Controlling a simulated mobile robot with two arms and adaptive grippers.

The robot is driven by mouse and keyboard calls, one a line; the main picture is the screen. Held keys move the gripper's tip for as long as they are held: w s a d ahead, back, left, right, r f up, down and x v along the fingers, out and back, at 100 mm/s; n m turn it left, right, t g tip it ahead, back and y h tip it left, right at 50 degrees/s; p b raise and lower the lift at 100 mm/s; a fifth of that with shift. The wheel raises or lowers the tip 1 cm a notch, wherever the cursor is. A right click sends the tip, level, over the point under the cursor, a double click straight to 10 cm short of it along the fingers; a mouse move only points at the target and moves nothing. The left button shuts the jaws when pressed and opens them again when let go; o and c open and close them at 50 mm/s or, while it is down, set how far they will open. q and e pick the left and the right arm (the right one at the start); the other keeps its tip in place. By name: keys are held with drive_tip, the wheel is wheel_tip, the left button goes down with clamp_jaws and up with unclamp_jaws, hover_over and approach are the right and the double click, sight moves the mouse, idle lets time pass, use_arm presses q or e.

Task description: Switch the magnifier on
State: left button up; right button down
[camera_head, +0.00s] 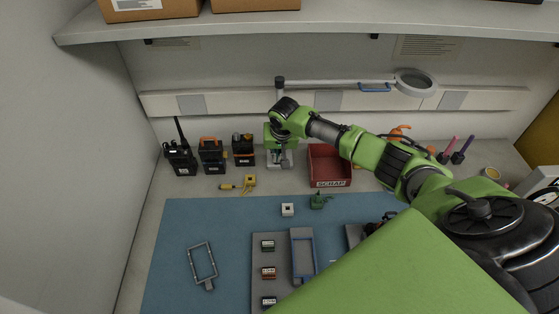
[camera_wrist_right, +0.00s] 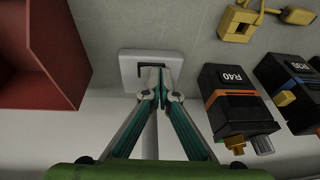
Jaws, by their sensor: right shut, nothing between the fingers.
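The magnifier has a round lens head (camera_head: 415,82) on a long light arm with a blue handle, running from a dark post top (camera_head: 280,82) at the back of the bench. Its pale base plate (camera_head: 287,164) stands on the bench left of the red bin. In the right wrist view the white base (camera_wrist_right: 130,68) carries a dark square switch (camera_wrist_right: 147,70). My right gripper (camera_head: 280,158) is over the base. In the wrist view its fingertips (camera_wrist_right: 160,82) are together and empty, at the switch's edge; I cannot tell whether they touch it. My left gripper is out of view.
The red SCRAP bin (camera_head: 330,183) stands just right of the base. A yellow part (camera_head: 249,182) lies in front. A blue mat (camera_head: 210,222) covers the front bench.

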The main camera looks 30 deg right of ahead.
drive_tip(key=shift+s+r, duration=0.35)
drive_tip(key=shift+s, duration=0.15)
drive_tip(key=shift+w+f+p, duration=0.15)
drive_tip(key=shift+p, duration=0.15)
drive_tip(key=shift+w+d, duration=0.1)
drive_tip(key=shift+d, duration=0.1)
drive_tip(key=shift+s+d+p, duration=0.25)
drive_tip(key=shift+d+p, duration=0.1)
drive_tip(key=shift+p, duration=0.2)
drive_tip(key=shift+s, duration=0.2)
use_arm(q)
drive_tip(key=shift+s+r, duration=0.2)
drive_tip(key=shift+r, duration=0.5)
use_arm(e)
drive_tip(key=shift+d, duration=0.1)
drive_tip(key=shift+w, duration=0.1)
